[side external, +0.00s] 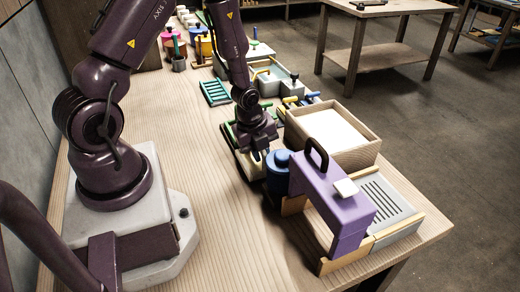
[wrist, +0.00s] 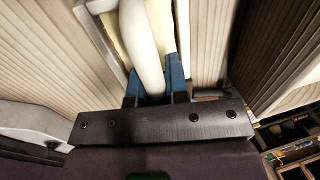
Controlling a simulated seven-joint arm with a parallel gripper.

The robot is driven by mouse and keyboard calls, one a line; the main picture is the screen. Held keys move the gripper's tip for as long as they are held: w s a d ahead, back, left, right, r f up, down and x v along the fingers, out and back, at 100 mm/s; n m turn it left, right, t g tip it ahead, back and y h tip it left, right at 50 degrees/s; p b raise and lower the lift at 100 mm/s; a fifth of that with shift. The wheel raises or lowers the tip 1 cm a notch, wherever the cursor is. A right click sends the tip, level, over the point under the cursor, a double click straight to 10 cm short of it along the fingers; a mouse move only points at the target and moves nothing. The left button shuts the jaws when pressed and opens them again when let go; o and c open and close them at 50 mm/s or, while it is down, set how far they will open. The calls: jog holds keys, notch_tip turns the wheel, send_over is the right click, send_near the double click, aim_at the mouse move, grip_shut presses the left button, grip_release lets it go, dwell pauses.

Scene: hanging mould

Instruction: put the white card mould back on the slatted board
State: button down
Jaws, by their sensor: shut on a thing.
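A grey board with dark slots (side external: 398,212) lies at the bench's right end, seemingly the slatted board. Its surface looks bare.
A purple arch (side external: 345,222) with a black handle and a white block stands between gripper and board. A blue lidded pot (side external: 279,175) stands close to the gripper. A wooden box (side external: 359,158) holds white material. A teal slatted piece (side external: 215,93) lies behind. The bench's left front is clear.

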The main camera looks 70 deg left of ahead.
jog(key=c, duration=1.1)
grip_release()
jog(key=shift+o, duration=0.2)
jog(key=s+d+r+n+g+y, duration=0.1)
jog(key=s+r+n, duration=0.3)
jog(key=r+n, duration=0.5)
jog(key=s+d+r+n, duration=0.1)
jog(key=s+r+n, duration=0.4)
jog(key=r, duration=0.6)
jog(key=s+d+r+n+t+h, duration=0.1)
jog(key=d+r+n+t, duration=0.3)
jog(key=d+r, duration=0.4)
jog(key=v, duration=0.3)
jog(key=shift+s+r, duration=0.2)
